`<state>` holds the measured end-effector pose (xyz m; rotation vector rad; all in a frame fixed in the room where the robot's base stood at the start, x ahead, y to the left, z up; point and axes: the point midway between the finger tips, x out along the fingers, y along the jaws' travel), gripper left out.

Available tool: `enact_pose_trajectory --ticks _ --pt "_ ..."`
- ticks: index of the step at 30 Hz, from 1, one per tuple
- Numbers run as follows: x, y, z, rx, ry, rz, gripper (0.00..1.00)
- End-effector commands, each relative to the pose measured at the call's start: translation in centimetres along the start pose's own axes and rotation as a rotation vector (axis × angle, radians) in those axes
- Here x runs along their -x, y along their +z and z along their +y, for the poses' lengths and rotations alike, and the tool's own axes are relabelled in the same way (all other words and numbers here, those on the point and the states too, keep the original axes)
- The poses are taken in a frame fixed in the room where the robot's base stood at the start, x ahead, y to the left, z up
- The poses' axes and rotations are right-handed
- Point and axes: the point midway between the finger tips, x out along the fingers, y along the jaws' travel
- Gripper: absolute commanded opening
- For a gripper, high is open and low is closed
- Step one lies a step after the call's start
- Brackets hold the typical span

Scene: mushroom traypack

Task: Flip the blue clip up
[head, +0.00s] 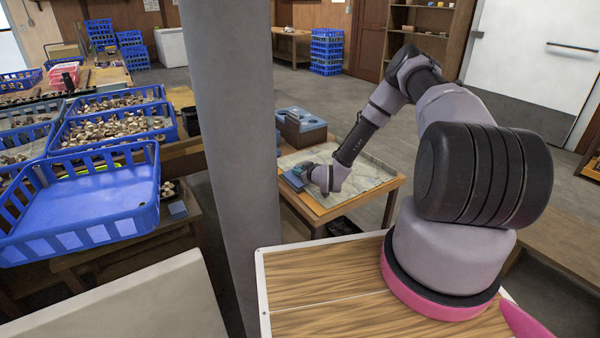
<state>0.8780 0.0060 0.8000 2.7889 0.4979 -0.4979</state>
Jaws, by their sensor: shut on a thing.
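A blue piece (292,181), which looks like the blue clip, lies at the left edge of a pale patterned sheet (368,172) on a small wooden table. My gripper (302,173) reaches down to it from the right. It is shut on the blue clip, as far as this small view shows. The fingertips and the clip's hinge are too small to make out, so I cannot tell the clip's exact angle.
A blue-grey box (301,126) with holes in its top stands at the table's back left. A thick grey post (232,150) rises left of the table. Blue crates of mushrooms (115,128) and an empty blue crate (85,205) stand further left.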

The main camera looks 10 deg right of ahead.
Motion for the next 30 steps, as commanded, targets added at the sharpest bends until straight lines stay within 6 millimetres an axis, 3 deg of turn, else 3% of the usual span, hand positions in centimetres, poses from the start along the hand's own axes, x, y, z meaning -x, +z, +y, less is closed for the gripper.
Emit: enact_pose_trajectory --ticks 30 --pt "0.9 -2.2 -4.2 0.872 0.356 0.002 0.00"
